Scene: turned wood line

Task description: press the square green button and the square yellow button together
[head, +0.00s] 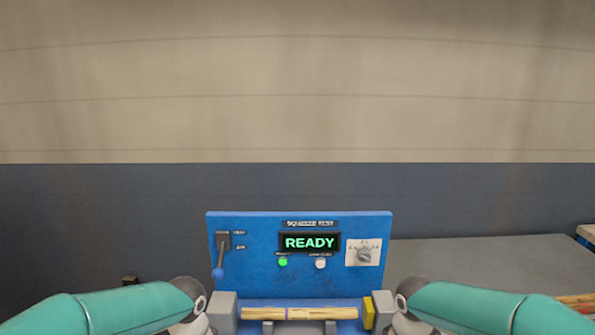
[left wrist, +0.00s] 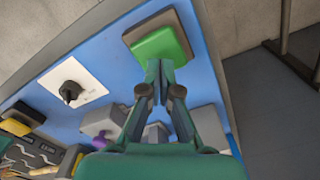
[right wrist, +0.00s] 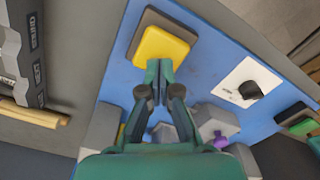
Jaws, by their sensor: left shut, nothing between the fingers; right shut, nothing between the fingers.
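The square green button (left wrist: 160,42) sits on a dark square base on the machine's blue face in the left wrist view. My left gripper (left wrist: 160,66) is shut and empty, its tips at the button's lower edge. The square yellow button (right wrist: 163,46) sits on a similar base in the right wrist view. My right gripper (right wrist: 160,66) is shut and empty, its tips at that button's lower edge. I cannot tell whether either gripper touches its button. In the head view only my arms show; both grippers and the square buttons are hidden or out of view.
The blue panel (head: 250,275) has a READY display (head: 310,243), a bright green lamp (head: 283,262), a pale lamp (head: 320,263), a blue-knobbed lever (head: 218,272) and a dial (head: 364,253). A turned wood piece (head: 300,313) lies before it. A grey bench top (head: 490,260) is at right.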

